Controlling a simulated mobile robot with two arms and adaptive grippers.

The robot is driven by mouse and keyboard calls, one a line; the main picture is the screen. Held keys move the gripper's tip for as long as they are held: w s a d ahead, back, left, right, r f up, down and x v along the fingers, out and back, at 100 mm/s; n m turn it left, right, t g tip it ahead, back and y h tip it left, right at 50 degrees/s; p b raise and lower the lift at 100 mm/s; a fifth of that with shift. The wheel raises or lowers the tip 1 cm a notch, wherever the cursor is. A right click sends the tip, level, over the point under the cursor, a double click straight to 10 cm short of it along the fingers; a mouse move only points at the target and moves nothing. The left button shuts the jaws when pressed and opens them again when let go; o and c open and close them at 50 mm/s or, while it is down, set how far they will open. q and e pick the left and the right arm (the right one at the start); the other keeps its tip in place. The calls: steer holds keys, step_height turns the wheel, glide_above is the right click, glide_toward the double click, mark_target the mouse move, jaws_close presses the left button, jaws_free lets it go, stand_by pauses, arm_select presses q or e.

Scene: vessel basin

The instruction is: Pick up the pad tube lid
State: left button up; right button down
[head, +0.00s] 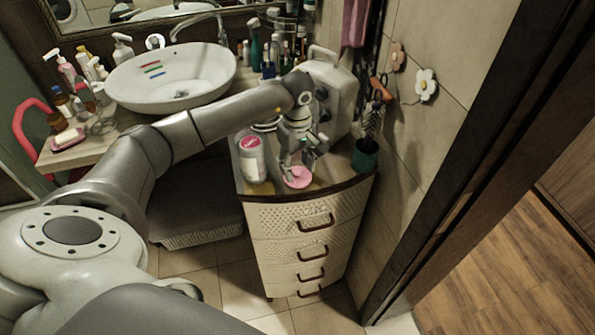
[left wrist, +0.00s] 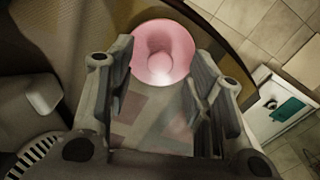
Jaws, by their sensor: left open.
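The pad tube lid looks to be the round pink piece (head: 298,177) lying on top of the drawer cabinet (head: 305,218), near its front edge. In the left wrist view the pink lid (left wrist: 163,53) shows as a disc with a raised rim and a hollow middle, just beyond the fingertips. My left gripper (head: 301,160) points down right above the lid. Its fingers are spread apart, with nothing held between them (left wrist: 165,85). Whether a fingertip touches the lid I cannot tell. My right gripper is in neither view.
A white tube with a pink label (head: 251,160) stands left of the lid. A dark green pot (head: 365,156) stands to the right, and a white canister (head: 328,90) behind. The sink counter (head: 85,152) with bottles is at left. The floor before the cabinet is clear.

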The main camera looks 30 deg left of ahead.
arm_select(q)
steer(key=shift+f, duration=0.9)
steer(key=shift+c, duration=0.4)
steer(key=c, duration=0.8)
steer(key=shift+c, duration=0.2)
steer(key=shift+r, duration=0.15)
